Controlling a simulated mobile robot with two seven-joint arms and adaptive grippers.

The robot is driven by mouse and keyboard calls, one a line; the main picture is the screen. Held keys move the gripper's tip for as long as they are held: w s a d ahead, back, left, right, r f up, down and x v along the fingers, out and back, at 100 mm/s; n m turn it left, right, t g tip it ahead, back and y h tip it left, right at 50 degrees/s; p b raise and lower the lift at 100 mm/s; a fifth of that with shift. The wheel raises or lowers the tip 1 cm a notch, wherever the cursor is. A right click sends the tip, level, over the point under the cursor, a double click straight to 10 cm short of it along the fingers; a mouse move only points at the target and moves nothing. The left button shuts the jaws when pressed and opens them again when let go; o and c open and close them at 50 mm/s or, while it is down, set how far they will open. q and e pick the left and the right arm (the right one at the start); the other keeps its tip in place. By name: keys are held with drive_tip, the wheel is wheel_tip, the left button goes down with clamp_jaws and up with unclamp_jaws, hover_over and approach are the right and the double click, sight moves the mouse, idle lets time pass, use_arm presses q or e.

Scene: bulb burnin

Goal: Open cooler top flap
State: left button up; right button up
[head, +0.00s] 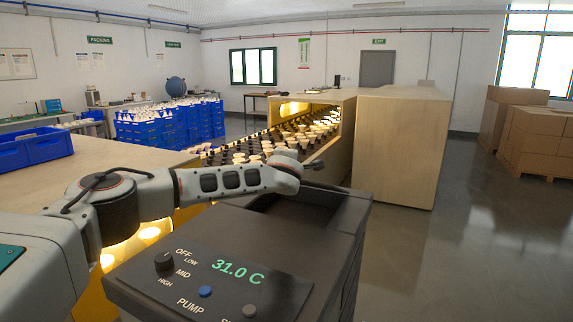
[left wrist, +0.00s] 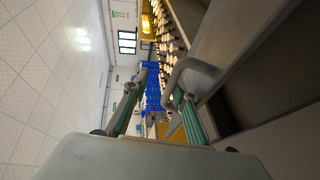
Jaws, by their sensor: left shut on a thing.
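The cooler (head: 230,262) is a dark grey box at the lower middle of the head view. Its sloped panel shows 31.0 C, a knob (head: 164,261) and the word PUMP. A dark recess shows in its top behind the panel, with the top flap (head: 335,194) at the right, partly behind my arm. My left arm reaches across from the left, and my left gripper (head: 318,182) is at the flap, shut on it. In the left wrist view my fingers (left wrist: 158,95) show beside a dark panel (left wrist: 270,75); the exact contact is unclear. My right gripper is out of view.
A conveyor with lit bulbs (head: 262,150) runs behind the cooler into a wooden housing (head: 402,140). Blue crates (head: 165,125) stand at the back left and a blue bin (head: 30,150) on the left table. Cardboard boxes (head: 540,140) stand far right. The floor to the right is clear.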

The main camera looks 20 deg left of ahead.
use_arm(q)
drive_tip(key=shift+s+d+r+h, duration=0.3)
drive_tip(key=shift+s+d+r, duration=0.2)
drive_tip(key=shift+d+r, duration=0.35)
drive_tip(key=a+v, duration=0.1)
drive_tip(key=v, duration=0.8)
drive_tip(key=shift+s, duration=0.55)
drive_tip(key=shift+d, duration=0.1)
